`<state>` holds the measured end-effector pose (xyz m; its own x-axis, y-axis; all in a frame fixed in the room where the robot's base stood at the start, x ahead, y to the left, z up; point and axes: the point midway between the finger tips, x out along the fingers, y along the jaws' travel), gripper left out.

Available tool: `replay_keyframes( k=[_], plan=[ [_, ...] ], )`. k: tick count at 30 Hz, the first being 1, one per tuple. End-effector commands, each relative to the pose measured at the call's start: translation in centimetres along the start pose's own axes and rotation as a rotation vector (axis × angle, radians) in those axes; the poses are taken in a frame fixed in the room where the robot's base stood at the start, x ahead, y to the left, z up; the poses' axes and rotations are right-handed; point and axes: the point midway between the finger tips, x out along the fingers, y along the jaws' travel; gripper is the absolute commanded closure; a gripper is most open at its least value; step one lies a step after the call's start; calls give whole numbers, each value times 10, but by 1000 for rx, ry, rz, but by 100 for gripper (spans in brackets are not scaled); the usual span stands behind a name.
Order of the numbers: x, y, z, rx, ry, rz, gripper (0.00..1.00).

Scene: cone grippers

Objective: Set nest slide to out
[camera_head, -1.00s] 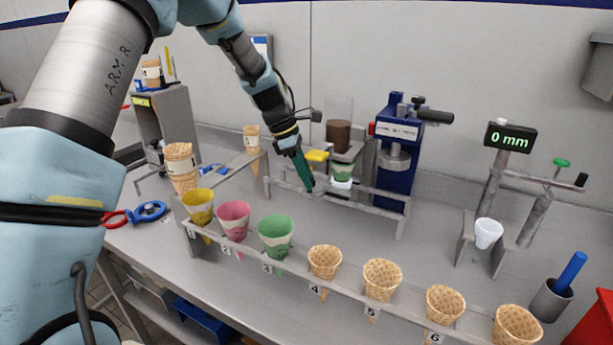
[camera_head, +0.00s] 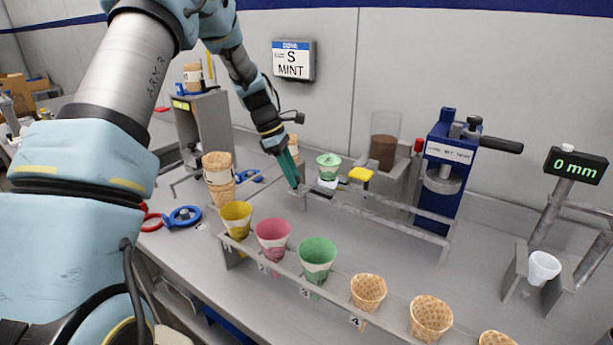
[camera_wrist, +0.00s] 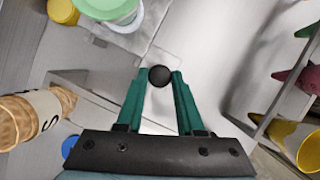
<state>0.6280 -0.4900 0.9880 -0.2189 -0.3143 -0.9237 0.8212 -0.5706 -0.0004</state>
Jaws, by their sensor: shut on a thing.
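The nest slide is a grey metal track (camera_head: 390,208) at the middle of the bench. A green paper cup (camera_head: 328,161) with a white lower part sits in its nest near the left end, left of the yellow-topped part (camera_head: 361,174); the cup also shows in the wrist view (camera_wrist: 108,8). My gripper (camera_head: 294,185) reaches down at the track's left end. In the wrist view its teal fingertips are shut on a round black knob (camera_wrist: 159,76). In the head view the knob is hidden by the fingers.
A front rack (camera_head: 290,268) holds yellow, pink, green and plain waffle cones close to my gripper. A brown-filled hopper (camera_head: 384,150) and a blue press (camera_head: 445,165) stand to the right. A stack of cones (camera_head: 218,180) stands to the left.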

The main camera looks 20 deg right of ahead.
Motion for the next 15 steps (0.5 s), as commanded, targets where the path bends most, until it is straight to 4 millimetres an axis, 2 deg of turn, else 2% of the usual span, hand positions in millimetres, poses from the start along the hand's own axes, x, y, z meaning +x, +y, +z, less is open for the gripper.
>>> replay_keyframes(
  k=[13, 14, 15],
  plan=[
    [-4, 4, -9, -2, 5, 5, 100],
    [-4, 4, -9, -3, 5, 5, 61],
    [-4, 4, -9, -3, 5, 5, 57]
  ],
)
